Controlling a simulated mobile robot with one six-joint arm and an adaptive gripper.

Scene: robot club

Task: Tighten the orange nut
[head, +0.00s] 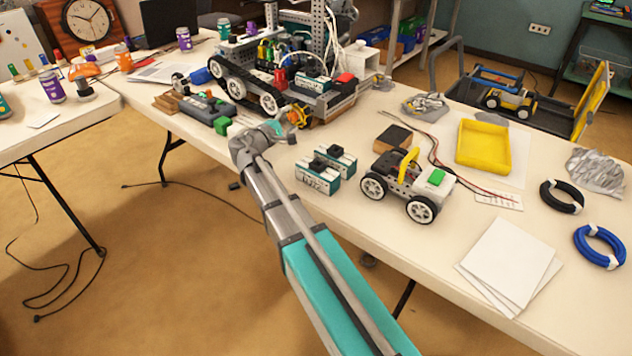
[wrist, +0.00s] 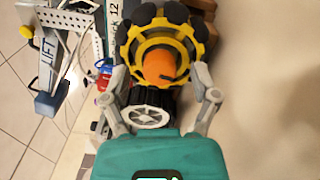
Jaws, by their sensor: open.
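The orange nut (wrist: 160,66) sits at the middle of a yellow wheel hub with black rollers (wrist: 185,28) in the wrist view. My gripper (wrist: 161,78) is open, with one grey finger on each side of the nut in the picture. Gaps show between the fingers and the nut, and I cannot tell how far in front of the nut the fingertips are. In the head view the yellow wheel (head: 299,115) is at the near corner of the large robot (head: 300,78). My gripper (head: 284,126) is just in front of it, and the nut is hard to make out.
A small white car (head: 408,184) and two teal battery packs (head: 325,170) stand on the table to the right of my arm.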

